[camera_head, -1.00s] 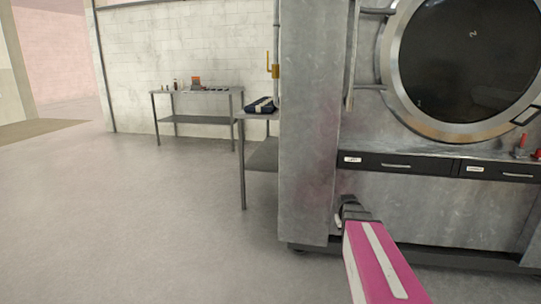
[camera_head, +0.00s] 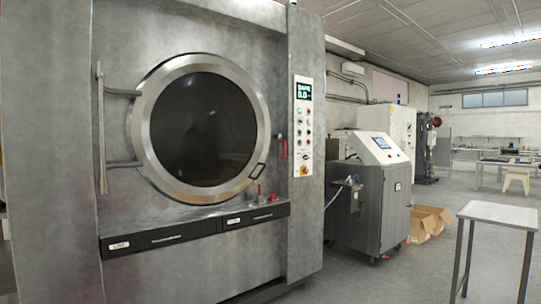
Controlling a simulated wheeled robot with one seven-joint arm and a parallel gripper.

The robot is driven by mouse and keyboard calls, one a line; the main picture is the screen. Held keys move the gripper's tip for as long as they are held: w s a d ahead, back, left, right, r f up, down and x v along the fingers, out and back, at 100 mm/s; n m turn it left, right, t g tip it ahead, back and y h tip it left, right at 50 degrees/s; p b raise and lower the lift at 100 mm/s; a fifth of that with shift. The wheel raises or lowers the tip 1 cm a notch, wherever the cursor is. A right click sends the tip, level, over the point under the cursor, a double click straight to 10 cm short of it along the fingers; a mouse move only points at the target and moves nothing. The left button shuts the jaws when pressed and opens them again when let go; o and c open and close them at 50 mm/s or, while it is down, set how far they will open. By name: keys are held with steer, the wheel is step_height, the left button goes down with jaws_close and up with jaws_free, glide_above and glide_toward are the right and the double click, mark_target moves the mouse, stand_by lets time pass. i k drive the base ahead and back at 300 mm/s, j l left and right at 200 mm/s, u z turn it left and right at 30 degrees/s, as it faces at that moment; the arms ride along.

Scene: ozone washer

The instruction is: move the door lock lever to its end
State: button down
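The washer's round door (camera_head: 203,130) is closed, with a wide metal ring around dark glass. A black handle (camera_head: 259,171) sits at the ring's lower right. A red lever (camera_head: 284,149) hangs upright on the front, right of the door; it may be the door lock lever, but I cannot tell for sure. Small red parts (camera_head: 262,194) stand on the ledge below the door. My gripper and arm are not in view.
A control panel (camera_head: 303,128) with a screen and buttons is right of the door. Two drawers (camera_head: 165,238) lie below it. A grey cabinet (camera_head: 372,205), cardboard boxes (camera_head: 427,222) and a metal table (camera_head: 500,214) stand to the right. Some floor between them is clear.

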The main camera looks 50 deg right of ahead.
mark_target(279, 137)
steer(key=z, duration=1.9)
